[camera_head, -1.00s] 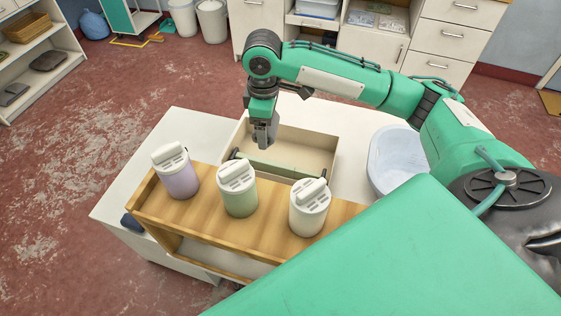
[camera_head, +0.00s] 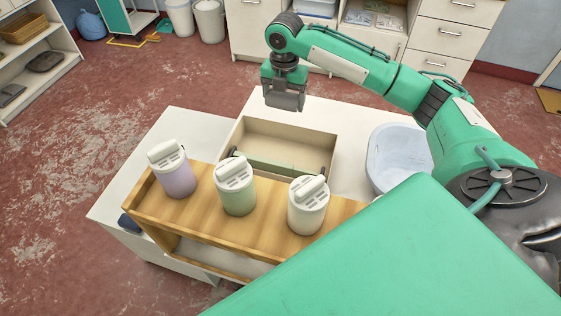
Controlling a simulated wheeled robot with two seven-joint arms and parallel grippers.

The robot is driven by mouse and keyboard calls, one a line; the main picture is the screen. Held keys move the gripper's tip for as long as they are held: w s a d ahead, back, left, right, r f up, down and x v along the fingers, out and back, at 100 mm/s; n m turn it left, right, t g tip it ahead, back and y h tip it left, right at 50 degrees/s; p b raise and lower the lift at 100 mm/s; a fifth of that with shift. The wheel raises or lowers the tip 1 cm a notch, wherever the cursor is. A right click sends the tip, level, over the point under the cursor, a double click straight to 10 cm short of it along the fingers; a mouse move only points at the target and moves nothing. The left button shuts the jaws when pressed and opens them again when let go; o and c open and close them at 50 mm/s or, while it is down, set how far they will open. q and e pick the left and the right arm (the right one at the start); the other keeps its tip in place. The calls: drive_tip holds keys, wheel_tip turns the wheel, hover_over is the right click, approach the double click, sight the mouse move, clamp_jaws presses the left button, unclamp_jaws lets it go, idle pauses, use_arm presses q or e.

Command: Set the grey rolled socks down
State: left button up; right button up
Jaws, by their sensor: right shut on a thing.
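My right gripper (camera_head: 285,104) hangs above the white table, just over the far edge of an open beige box (camera_head: 290,133). It points down and is shut on a grey thing. I take this to be the grey rolled socks, but they hardly stand out from the grey fingers. The inside of the box looks empty where I see it. A pale green bar (camera_head: 278,166) with dark ends lies along its near side. My left gripper is not in view.
A wooden shelf (camera_head: 260,218) in front of the box carries a lilac (camera_head: 177,180), a green (camera_head: 237,198) and a white lidded canister (camera_head: 307,217). A pale blue tub (camera_head: 396,158) stands to the right.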

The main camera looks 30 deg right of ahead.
drive_tip(key=shift+d+f, duration=0.15)
drive_tip(key=p, duration=0.2)
hover_over(284, 153)
wheel_tip(284, 153, down, 15)
drive_tip(key=shift+r, duration=0.2)
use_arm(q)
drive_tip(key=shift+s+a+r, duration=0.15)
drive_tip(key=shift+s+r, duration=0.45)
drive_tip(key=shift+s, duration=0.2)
use_arm(e)
drive_tip(key=shift+f, duration=2.6)
drive_tip(key=shift+f, duration=0.15)
drive_tip(key=o, duration=1)
drive_tip(key=shift+c, duration=0.2)
use_arm(q)
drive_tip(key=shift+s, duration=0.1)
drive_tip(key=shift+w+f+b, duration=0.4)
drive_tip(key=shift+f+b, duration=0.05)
drive_tip(key=shift+b, duration=0.1)
use_arm(e)
wheel_tip(284, 153, up, 12)
drive_tip(key=shift+r, duration=0.2)
